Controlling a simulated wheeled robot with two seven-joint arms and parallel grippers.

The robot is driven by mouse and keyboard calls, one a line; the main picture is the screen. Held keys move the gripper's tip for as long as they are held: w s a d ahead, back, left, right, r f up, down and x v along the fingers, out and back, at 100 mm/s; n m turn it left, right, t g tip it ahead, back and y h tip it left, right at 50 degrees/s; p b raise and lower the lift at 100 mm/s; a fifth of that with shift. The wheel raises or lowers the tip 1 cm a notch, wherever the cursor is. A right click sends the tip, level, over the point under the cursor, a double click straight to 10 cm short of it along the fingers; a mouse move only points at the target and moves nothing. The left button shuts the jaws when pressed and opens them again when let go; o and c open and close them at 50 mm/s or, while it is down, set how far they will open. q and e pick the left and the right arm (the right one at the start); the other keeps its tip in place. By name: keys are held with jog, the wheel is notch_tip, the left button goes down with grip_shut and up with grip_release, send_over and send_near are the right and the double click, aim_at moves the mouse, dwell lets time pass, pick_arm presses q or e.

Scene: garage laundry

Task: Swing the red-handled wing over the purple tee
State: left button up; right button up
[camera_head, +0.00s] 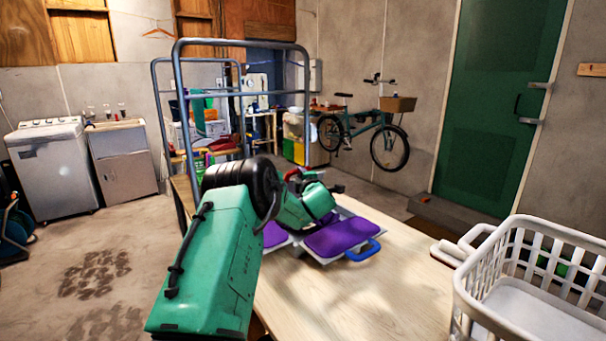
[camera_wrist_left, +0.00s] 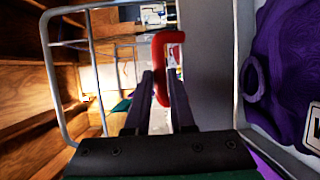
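The purple tee (camera_head: 342,237) lies on the grey folding board on the table, partly hidden behind my left arm. In the left wrist view the tee (camera_wrist_left: 285,60) fills the right side, with its round neck opening showing. The red handle (camera_wrist_left: 163,42) is a U-shaped loop beside a grey panel (camera_wrist_left: 208,60). My left gripper (camera_wrist_left: 161,85) has its fingers on both sides of one bar of this handle, closed against it. In the head view my left arm hides most of the red-handled wing; its angle is unclear. My right gripper is not in view.
A blue handle (camera_head: 364,251) sticks out at the board's front right. A white laundry basket (camera_head: 480,303) stands at the table's right. The wooden table top (camera_head: 370,295) is bare in front. A metal rack (camera_head: 307,100) stands behind the table.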

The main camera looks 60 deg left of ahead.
pick_arm(q)
jog(key=shift+o, duration=0.7)
jog(key=shift+s+a+f, duration=0.15)
jog(key=shift+a+f, duration=0.05)
jog(key=shift+f, duration=0.25)
jog(key=shift+s+a+f, duration=0.1)
jog(key=shift+a+f, duration=0.05)
jog(key=shift+f, duration=0.25)
jog(key=shift+a, duration=0.15)
jog(key=r+v, duration=0.1)
jog(key=v, duration=1.3)
jog(key=shift+d+b, duration=0.35)
jog(key=shift+b, duration=0.1)
jog(key=shift+w, duration=0.1)
